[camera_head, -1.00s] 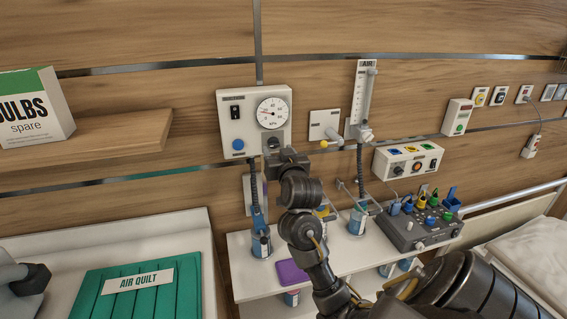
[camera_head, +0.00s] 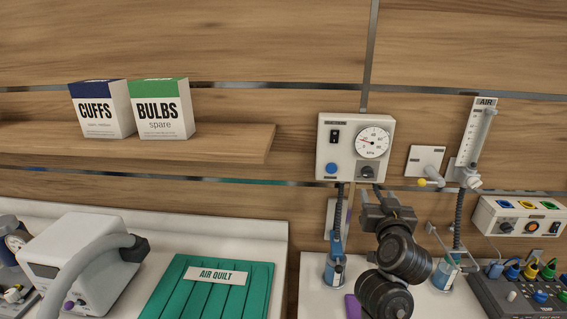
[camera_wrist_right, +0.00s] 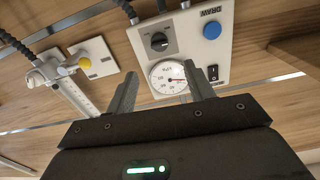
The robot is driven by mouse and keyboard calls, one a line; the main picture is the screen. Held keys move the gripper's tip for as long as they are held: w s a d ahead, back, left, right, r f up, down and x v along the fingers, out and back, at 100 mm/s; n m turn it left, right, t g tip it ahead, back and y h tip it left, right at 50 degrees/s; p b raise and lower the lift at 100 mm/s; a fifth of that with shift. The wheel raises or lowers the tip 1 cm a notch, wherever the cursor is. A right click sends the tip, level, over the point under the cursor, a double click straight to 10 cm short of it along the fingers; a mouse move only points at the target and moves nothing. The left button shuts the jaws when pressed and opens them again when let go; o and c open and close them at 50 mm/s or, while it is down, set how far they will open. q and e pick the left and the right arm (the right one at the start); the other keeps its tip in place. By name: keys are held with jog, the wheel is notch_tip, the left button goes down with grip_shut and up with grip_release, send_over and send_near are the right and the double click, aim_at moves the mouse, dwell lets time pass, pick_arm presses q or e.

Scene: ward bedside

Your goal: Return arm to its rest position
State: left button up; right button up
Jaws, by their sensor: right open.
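My right gripper (camera_head: 380,193) is open and raised in front of the wall, just below the lower right of the white gauge panel (camera_head: 325,150). In the right wrist view its two fingers (camera_wrist_right: 166,88) stand apart with nothing between them. The panel (camera_wrist_right: 215,62) shows beyond the fingers, with its round dial, dark knob and blue button. My right arm's dark links hide part of the white shelf below. My left gripper is not in view.
A flowmeter marked AIR (camera_head: 474,145) and a yellow-tipped wall fitting (camera_head: 425,164) are right of the panel. Bottles with hoses (camera_head: 335,268) stand below. A control box (camera_head: 525,290) is at lower right. CUFFS (camera_head: 100,112) and BULBS (camera_head: 160,112) boxes sit on the left shelf.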

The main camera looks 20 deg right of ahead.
jog(key=s+a+f+n+g+y, duration=0.25)
jog(key=a+f, duration=0.35)
jog(key=f, duration=0.3)
jog(key=s+a+f+n+g+y, duration=0.25)
jog(key=a+f+y, duration=0.2)
jog(key=f, duration=0.55)
jog(key=s+a+f+n+g+y, duration=0.1)
jog(key=s+a+f+n+g, duration=0.1)
jog(key=s+a+f+g, duration=0.45)
jog(key=s+a+f+n+g+y, duration=0.1)
jog(key=s+a+f, duration=0.2)
jog(key=s+f, duration=0.75)
jog(key=s+f+g+b, duration=0.1)
jog(key=s+f+b, duration=0.15)
jog(key=f, duration=1.15)
jog(key=s+f+b, duration=0.1)
jog(key=s+f, duration=0.2)
jog(key=f, duration=1.2)
jog(key=s+d+f+g+b, duration=0.1)
jog(key=s+d+f+b, duration=0.1)
jog(key=s+f, duration=1.3)
notch_tip(320, 180, down, 2)
jog(key=shift+s+d+f+n+b, duration=0.1)
jog(key=shift+s+d+n+b, duration=0.15)
jog(key=shift+n+b, duration=0.2)
